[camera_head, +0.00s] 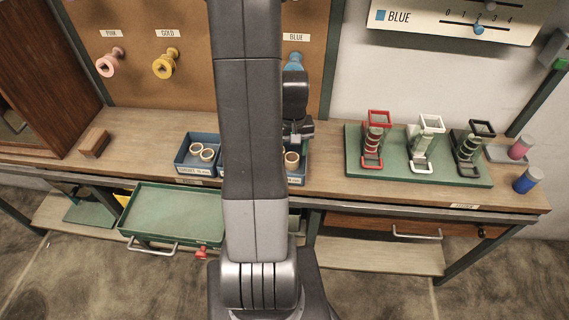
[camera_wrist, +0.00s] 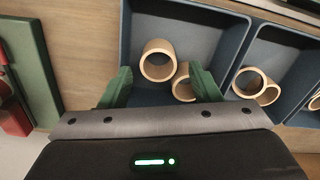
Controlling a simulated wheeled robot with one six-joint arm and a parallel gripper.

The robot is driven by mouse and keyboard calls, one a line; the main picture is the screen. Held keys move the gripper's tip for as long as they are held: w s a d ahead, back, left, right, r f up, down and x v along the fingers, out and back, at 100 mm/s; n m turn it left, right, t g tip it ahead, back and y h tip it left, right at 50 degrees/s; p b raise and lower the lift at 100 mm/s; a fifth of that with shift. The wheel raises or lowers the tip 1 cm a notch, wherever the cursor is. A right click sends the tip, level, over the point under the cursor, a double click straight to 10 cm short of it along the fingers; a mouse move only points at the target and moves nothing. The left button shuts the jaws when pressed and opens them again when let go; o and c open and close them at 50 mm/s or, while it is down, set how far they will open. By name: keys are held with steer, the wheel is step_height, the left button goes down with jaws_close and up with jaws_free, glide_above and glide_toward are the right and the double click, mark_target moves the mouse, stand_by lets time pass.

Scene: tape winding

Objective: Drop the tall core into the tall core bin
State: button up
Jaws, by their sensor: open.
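My gripper (camera_wrist: 163,80) has its two green fingers spread apart over a blue bin (camera_wrist: 215,28), with nothing held between them. Two tan ring-shaped cores lie in this bin. The nearer-left core (camera_wrist: 158,60) faces its open end up, and the other core (camera_wrist: 183,84) leans beside it, partly behind the right finger. I cannot tell which one is the tall core. In the head view my gripper (camera_head: 297,131) is at the right-hand blue bin (camera_head: 297,179), partly hidden by my arm, where a core (camera_head: 292,158) shows.
Another blue bin (camera_head: 183,160) holds two cores. A green board (camera_head: 440,180) with red, white and black stands lies to the right. Pink and blue cylinders (camera_head: 527,180) stand at the bench's right end. A green tray (camera_head: 175,212) sits below the bench front.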

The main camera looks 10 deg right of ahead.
step_height(320, 180, up, 14)
steer(key=shift+f, duration=0.15)
stand_by(0.3)
steer(key=shift+f, duration=0.1)
step_height(320, 180, down, 13)
steer(key=shift+d+r, duration=0.1)
stand_by(0.7)
steer(key=shift+r, duration=0.15)
